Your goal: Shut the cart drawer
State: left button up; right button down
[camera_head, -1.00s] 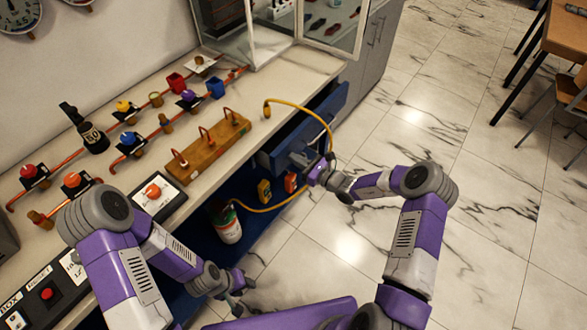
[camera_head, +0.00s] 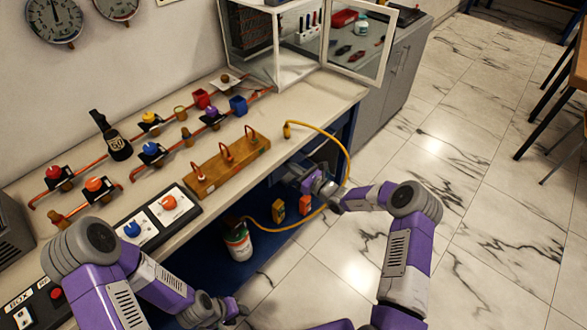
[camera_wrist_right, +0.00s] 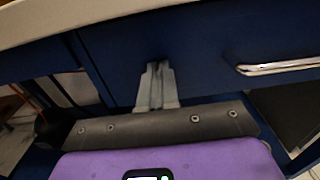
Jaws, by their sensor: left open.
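The cart drawer has a dark blue front, which fills the upper part of the right wrist view (camera_wrist_right: 200,50), with a silver handle (camera_wrist_right: 283,66) at the right. In the head view the front lies under the bench edge, partly hidden by my right arm. It looks about flush with the cart, but I cannot tell if a gap remains. My right gripper (camera_wrist_right: 157,86) has its fingers together, pointing at the front left of the handle, at or very near the surface. Nothing shows between them. My left gripper (camera_head: 232,310) is open and empty, low beside the bench.
The bench top (camera_head: 290,100) carries valves, pipes and a wooden block (camera_head: 228,165) with hooks. A yellow hose (camera_head: 345,160) loops out past my right gripper. A white-and-green canister (camera_head: 237,242) stands below. Marble floor (camera_head: 450,200) is free to the right.

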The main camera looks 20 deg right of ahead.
jog(key=shift+w+a+r, duration=0.1)
jog(key=shift+a+r, duration=0.05)
jog(key=shift+r, duration=0.15)
jog(key=p+v, duration=0.4)
jog(key=v, duration=1)
jog(key=shift+f, duration=0.35)
